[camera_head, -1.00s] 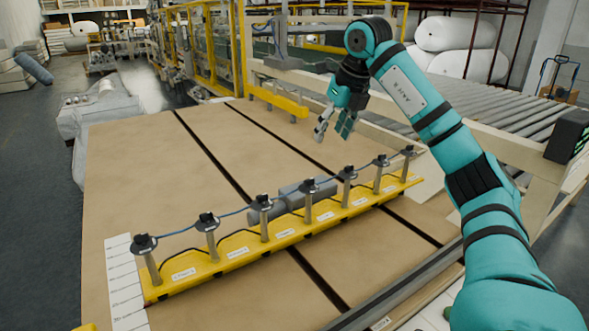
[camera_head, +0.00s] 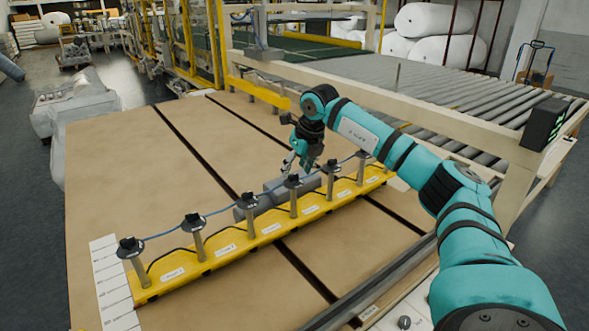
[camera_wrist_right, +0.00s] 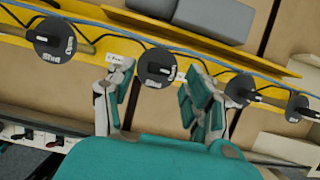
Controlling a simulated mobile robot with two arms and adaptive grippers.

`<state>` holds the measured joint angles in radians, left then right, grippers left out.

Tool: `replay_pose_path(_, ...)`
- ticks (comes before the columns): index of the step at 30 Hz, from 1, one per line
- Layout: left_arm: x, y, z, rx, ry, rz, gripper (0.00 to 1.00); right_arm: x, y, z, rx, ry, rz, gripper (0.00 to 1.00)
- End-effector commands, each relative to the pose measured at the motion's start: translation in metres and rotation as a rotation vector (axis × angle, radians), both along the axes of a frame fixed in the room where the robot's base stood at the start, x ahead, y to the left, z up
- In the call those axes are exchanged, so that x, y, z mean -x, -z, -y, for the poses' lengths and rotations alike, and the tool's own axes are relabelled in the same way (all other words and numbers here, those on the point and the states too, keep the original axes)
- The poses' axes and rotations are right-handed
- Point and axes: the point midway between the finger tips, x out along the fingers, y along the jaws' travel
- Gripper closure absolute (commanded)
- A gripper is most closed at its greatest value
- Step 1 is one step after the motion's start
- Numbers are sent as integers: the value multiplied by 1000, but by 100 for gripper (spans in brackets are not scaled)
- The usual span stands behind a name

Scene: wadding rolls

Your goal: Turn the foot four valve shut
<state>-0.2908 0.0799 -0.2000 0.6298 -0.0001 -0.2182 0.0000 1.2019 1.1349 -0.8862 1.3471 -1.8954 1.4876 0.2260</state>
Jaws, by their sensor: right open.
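A row of valves with round dark caps on metal posts stands along a yellow rail (camera_head: 262,232). My right gripper (camera_head: 298,167) is open and empty, pointing down just above the middle of the row, close to one valve (camera_head: 293,182). In the right wrist view, the two fingers of my right gripper (camera_wrist_right: 158,84) stand apart on either side of one valve cap (camera_wrist_right: 155,65), with a visible gap to it. That cap has a light pointer and the word "Shut". The rail labels are too small to read, so I cannot tell which is foot four. My left gripper is out of view.
A blue hose (camera_head: 220,212) runs along the row of valves. Neighbouring caps (camera_wrist_right: 240,88) stand near my right fingers. A roller conveyor (camera_head: 440,85) is behind my arm.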

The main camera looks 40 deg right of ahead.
Motion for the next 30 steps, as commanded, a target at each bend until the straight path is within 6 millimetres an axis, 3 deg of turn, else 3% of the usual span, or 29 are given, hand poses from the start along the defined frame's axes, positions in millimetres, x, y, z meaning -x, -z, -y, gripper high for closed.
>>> replay_pose_path(6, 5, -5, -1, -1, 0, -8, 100, -8, 18, 0, 0, -1, 0, 47)
replay_pose_path(15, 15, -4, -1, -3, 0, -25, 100, -8, 20, 1, 1, -2, 1, 47)
replay_pose_path(27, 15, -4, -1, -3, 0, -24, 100, -8, 20, 1, 0, -1, 1, 98)
replay_pose_path(30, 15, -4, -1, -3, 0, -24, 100, -8, 20, 1, 0, -1, 1, 100)
